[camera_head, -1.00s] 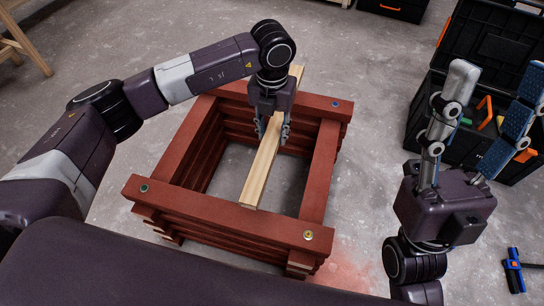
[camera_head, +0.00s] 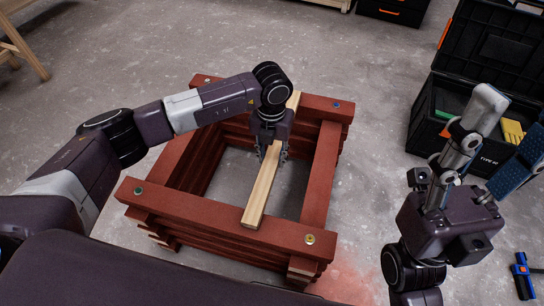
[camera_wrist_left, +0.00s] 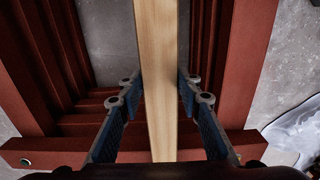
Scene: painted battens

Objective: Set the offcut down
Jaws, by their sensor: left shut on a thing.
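The offcut, a pale wooden strip (camera_head: 264,185), lies lengthwise over the opening of a square stack of red battens (camera_head: 210,212). My left gripper (camera_head: 272,154) points down and is shut on the offcut near its middle. The offcut's near end overlaps the near top batten and its far end reaches over the far one. I cannot tell if it touches them. The left wrist view shows the offcut (camera_wrist_left: 157,60) between the blue finger pads. My right gripper (camera_head: 511,128) is open and empty, to the right of the stack.
A black toolbox (camera_head: 424,128) with its lid up stands behind my right gripper, with green and yellow things inside. A blue and black tool (camera_head: 522,275) lies on the floor at the lower right. A wooden stand (camera_head: 22,45) is at the upper left. Concrete floor around the stack is mostly clear.

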